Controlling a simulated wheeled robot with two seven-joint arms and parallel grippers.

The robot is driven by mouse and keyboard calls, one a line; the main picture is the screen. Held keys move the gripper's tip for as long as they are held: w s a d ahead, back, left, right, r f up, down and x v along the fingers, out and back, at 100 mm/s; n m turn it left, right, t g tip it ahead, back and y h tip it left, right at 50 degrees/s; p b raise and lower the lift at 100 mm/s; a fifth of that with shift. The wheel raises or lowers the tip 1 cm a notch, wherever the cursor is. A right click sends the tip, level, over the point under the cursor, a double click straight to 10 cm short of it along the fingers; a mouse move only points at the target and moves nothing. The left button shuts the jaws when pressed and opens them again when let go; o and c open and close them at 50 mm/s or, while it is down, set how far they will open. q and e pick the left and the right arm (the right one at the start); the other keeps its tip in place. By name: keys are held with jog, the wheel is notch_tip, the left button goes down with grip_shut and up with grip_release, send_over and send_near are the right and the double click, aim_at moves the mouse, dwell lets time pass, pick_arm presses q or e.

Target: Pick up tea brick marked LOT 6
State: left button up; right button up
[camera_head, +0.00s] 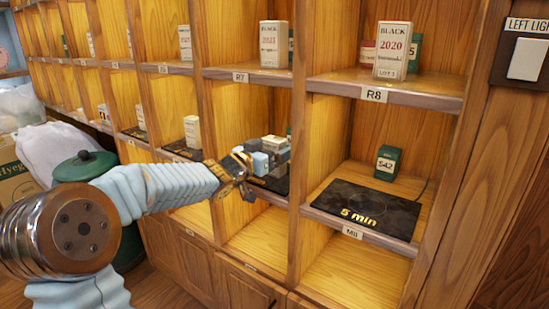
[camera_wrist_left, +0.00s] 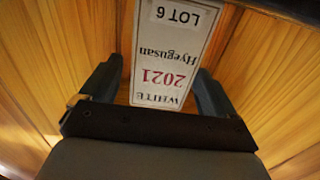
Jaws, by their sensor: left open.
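The tea brick marked LOT 6 (camera_wrist_left: 172,58) is a white box labelled WHITE 2021 Hyegusan. It appears upside down in the left wrist view. My left gripper (camera_wrist_left: 158,78) is open, with one dark finger on each side of the brick. In the head view my left gripper (camera_head: 258,163) reaches into the compartment below R7. A pale box top (camera_head: 273,142) shows just beyond it, partly hidden by the gripper. My right gripper is not in view.
Wooden partitions close in both sides of the compartment. A BLACK 2020 LOT 3 box (camera_head: 392,50) stands on shelf R8, and a BLACK 2023 box (camera_head: 273,44) on R7. A green box (camera_head: 387,163) stands behind a dark "5 min" mat (camera_head: 340,198) to the right.

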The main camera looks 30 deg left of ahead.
pick_arm(q)
jog(key=shift+w, duration=0.45)
jog(key=shift+c, duration=0.4)
